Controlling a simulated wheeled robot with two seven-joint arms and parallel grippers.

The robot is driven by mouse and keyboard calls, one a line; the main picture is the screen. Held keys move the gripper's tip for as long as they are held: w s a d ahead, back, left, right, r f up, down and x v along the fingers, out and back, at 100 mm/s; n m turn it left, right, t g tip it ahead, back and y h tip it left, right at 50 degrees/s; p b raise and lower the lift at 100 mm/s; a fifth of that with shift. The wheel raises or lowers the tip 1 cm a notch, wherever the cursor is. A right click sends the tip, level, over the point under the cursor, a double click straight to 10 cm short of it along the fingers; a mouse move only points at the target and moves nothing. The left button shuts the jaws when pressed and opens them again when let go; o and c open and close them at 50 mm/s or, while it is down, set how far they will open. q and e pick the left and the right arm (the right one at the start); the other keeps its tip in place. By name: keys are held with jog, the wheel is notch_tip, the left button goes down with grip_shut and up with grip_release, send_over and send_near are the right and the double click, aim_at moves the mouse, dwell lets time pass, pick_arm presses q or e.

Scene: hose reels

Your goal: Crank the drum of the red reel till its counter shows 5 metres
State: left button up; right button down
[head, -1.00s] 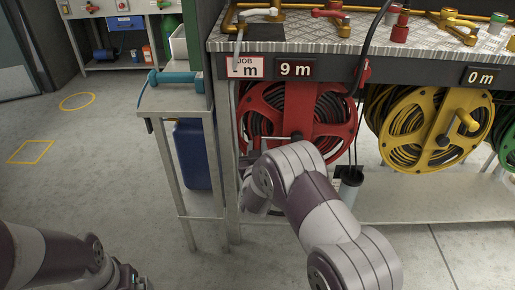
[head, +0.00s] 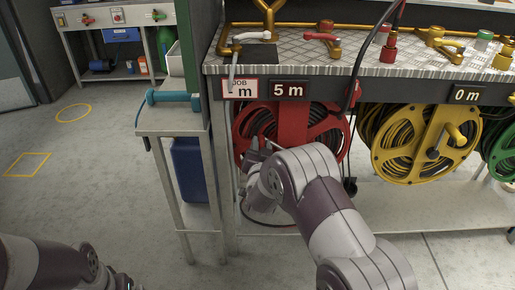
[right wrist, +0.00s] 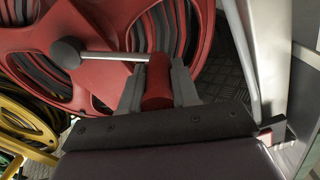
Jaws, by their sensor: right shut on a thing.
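The red reel (head: 292,122) hangs under the bench, its lower part hidden behind my right arm. The counter (head: 288,90) above it reads 5 m. My right gripper (head: 254,152) is at the reel's lower left in the head view. In the right wrist view my right gripper (right wrist: 158,88) is shut on the red crank handle (right wrist: 157,75), whose metal crank arm (right wrist: 112,56) runs left to a dark round hub (right wrist: 66,53). My left arm shows at the lower left of the head view; its gripper is out of frame.
A yellow reel (head: 385,150) with a 0 m counter (head: 467,95) is to the right. A side table (head: 165,125) stands left of the bench. The floor further left is clear.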

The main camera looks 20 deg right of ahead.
jog(key=shift+s+d+r, duration=0.1)
jog(key=shift+d+r, duration=0.15)
jog(key=shift+r, duration=0.1)
dwell(0.3)
jog(key=c, duration=0.8)
grip_release()
jog(key=shift+d, duration=0.1)
jog(key=shift+c, duration=0.2)
jog(key=p+v, duration=0.4)
jog(key=v, duration=0.8)
jog(key=shift+s, duration=0.4)
